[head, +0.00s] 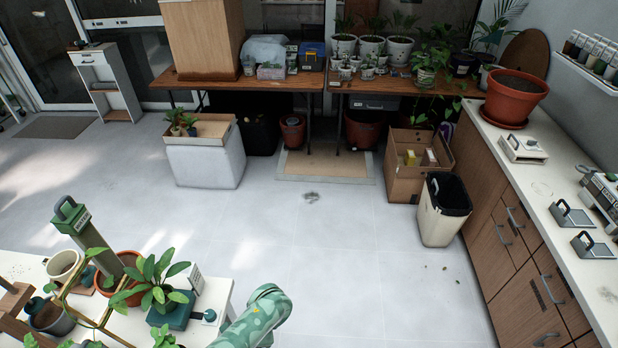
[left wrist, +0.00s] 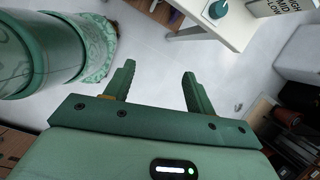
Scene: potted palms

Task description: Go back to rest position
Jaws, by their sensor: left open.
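My left gripper (left wrist: 158,72) shows in the left wrist view with its two dark green fingers spread apart. Nothing is between them; bare floor lies beyond. In the head view, a green mottled part of my arm shows at the bottom, just right of the white plant table (head: 222,291); the gripper's fingers are not visible there. In the left wrist view, the corner of this table (left wrist: 238,36) is at the top, apart from the fingers. My right gripper is in neither view.
A wooden cabinet with a white counter (head: 541,176) runs along the right. A black-lined bin (head: 443,215) stands beside it. The middle floor (head: 330,260) is clear.

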